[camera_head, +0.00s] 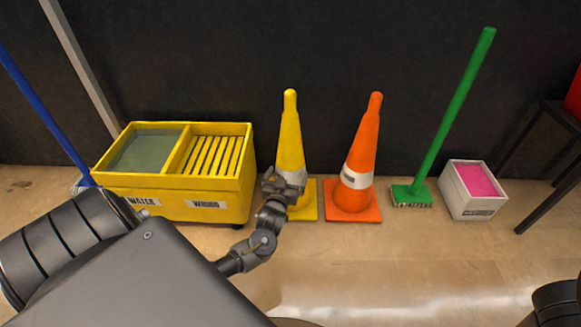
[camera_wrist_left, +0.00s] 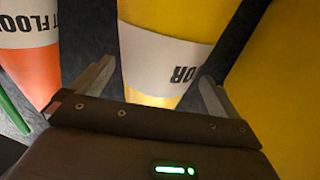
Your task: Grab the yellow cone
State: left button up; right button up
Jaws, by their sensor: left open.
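The yellow cone (camera_head: 290,140) stands upright on the floor against the dark wall, with a white lettered band around its middle. My left gripper (camera_head: 283,180) is at the cone's front, level with the band, and hides part of it. In the left wrist view the yellow cone (camera_wrist_left: 165,60) fills the space between the two fingers of my left gripper (camera_wrist_left: 155,90). The fingers are open, one on each side of the cone. I cannot tell whether either touches it. My right gripper is not in view.
An orange cone (camera_head: 362,150) stands close on the right. A yellow mop bucket (camera_head: 243,195) stands close on the left. Farther right are a green broom (camera_head: 455,110), a white box (camera_head: 470,205) with pink contents and a dark stand (camera_head: 545,160). The front floor is clear.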

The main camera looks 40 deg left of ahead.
pick_arm(q)
jog(key=shift+b+x, duration=2.25)
jog(key=shift+x, duration=0.1)
jog(key=shift+w+a+r, duration=0.1)
jog(key=shift+w+r, duration=0.05)
jog(key=shift+w, duration=0.1)
jog(key=c, duration=1.7)
jog(key=shift+r, duration=0.1)
